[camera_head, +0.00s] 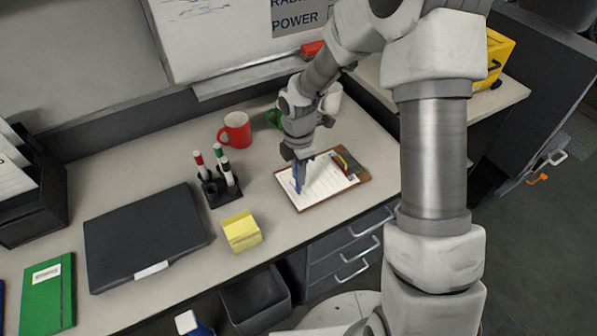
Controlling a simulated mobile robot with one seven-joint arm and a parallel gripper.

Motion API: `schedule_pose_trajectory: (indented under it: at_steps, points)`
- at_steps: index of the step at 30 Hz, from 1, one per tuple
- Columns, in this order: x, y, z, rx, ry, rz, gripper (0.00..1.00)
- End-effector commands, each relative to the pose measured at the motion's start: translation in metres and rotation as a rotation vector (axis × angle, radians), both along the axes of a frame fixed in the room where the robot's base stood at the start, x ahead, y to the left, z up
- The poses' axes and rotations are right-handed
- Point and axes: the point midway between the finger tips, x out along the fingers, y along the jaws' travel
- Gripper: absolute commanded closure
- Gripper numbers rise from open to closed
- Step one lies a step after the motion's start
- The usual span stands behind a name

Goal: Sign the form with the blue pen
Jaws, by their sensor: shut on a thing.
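The form (325,178) is a white sheet on a brown clipboard (361,176) lying on the desk. The blue pen (296,178) is upright over the left part of the form. My gripper (300,165) is above the form and shut on the pen. The pen's lower end is at or just above the paper; I cannot tell whether it touches. My gripper hides the pen's upper part and some of the sheet. Any marks on the form are too small to read.
A red mug (236,130) stands behind the clipboard. A marker holder (222,192), yellow sticky notes (241,231), a closed black laptop (143,236) and a green folder (48,296) lie to the left. A bin (256,300) is below the desk front. A yellow case (497,58) sits at right.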

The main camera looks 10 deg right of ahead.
Motion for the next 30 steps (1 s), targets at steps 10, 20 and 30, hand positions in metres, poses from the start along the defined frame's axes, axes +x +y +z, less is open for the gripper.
schedule_pose_trajectory:
  at_steps: [10, 20, 30]
  points:
    - [-0.0017, 0.0001, 0.0003, 0.0, -0.001, 0.0, 1.0]
    - [-0.0059, 0.0, -0.0002, 0.0, -0.001, 0.0, 1.0]
    - [-0.0056, 0.0, 0.0063, 0.0, -0.001, 0.0, 1.0]
